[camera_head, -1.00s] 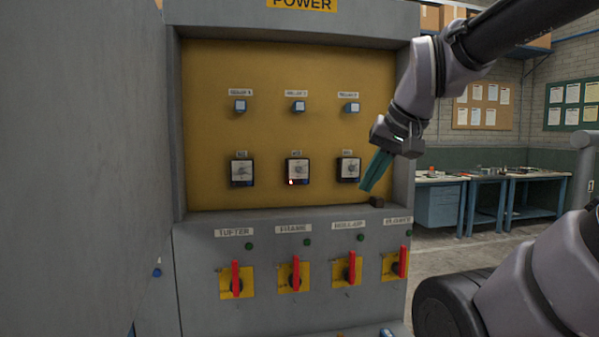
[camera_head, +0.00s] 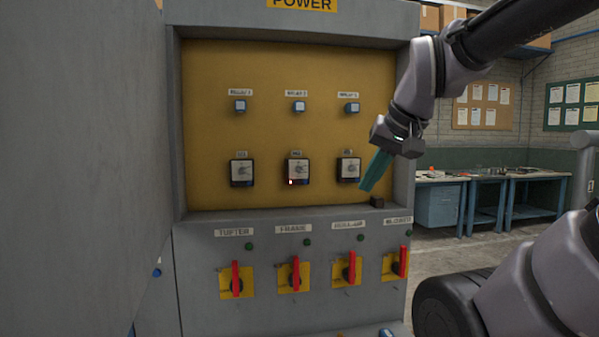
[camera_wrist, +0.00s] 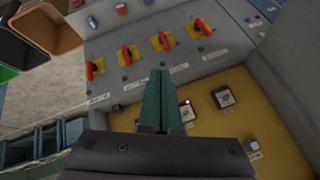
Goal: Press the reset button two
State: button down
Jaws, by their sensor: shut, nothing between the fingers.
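The power cabinet's yellow panel (camera_head: 215,140) carries three small blue-white buttons in an upper row: left (camera_head: 240,106), middle (camera_head: 299,106) and right (camera_head: 352,107). Below them are three dark square relay units: left (camera_head: 242,173), middle (camera_head: 298,172) and right (camera_head: 348,169). The middle unit has a lit red light at its lower left; it also shows in the wrist view (camera_wrist: 223,97). My gripper (camera_head: 367,187) has green fingers, shut and empty, pointing down-left in front of the panel, close to the right unit. I cannot tell whether it touches anything. The small labels are too blurred to read surely.
Below the panel is a row of red handles on yellow plates (camera_head: 294,274) with green lamps above. A small dark block (camera_head: 376,202) sits on the ledge near my gripper. The cabinet's grey side wall (camera_head: 402,170) stands just right. Workbenches (camera_head: 440,205) stand behind.

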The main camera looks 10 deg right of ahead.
aim_at(305, 181)
dwell(0.4)
jog(key=w+d+f+n+h, duration=0.1)
jog(key=w+d+n+h, duration=0.15)
jog(key=w, duration=0.45)
jog(key=w+d+f+n+h, duration=0.1)
jog(key=w+n, duration=0.2)
jog(key=w, duration=0.5)
jog(key=w+a+f+n, duration=0.2)
jog(key=w+a+n, duration=0.1)
jog(key=w, duration=0.4)
jog(key=w+a+f+n+t, duration=0.1)
jog(key=w+a+f+n, duration=0.1)
jog(key=w+a+n, duration=0.2)
jog(key=w+n, duration=0.1)
jog(key=w, duration=0.2)
jog(key=shift+w+a+f+n+t, duration=0.2)
jog(key=shift+w+f+n+t, duration=0.1)
jog(key=shift+f+n, duration=0.1)
jog(key=w, duration=0.8)
jog(key=shift+w, duration=0.4)
jog(key=shift+w, duration=0.1)
